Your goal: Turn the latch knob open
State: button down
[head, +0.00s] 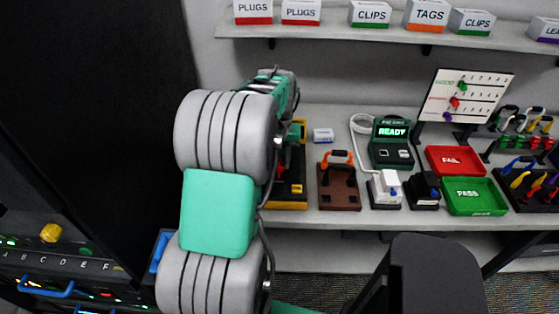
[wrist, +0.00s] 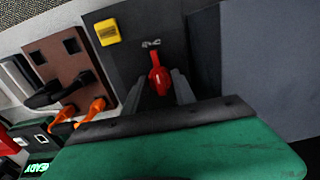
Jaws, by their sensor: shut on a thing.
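The latch knob (wrist: 158,77) is red and stands on a dark panel (wrist: 135,55) in the wrist view. A small light marking sits on the panel just beyond it. My gripper (wrist: 162,88) is shut on the knob, with one dark finger on each side of it. In the head view the black and yellow fixture (head: 289,190) shows partly from behind my arm. My arm hides my fingertips and most of the fixture there. I cannot tell exactly how far the knob is turned.
A yellow block (wrist: 107,32) is on the panel near the knob. The READY tester (head: 391,145), a red tray (head: 455,160) and a green tray (head: 474,197) are farther right.

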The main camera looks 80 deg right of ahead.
aim_at(280, 161)
dwell(0.5)
jog(key=c, duration=1)
grip_release()
jog(key=shift+r, duration=0.1)
notch_tip(280, 161, up, 8)
jog(key=shift+f+b, duration=0.15)
jog(key=shift+b, duration=0.3)
jog(key=shift+s, duration=0.1)
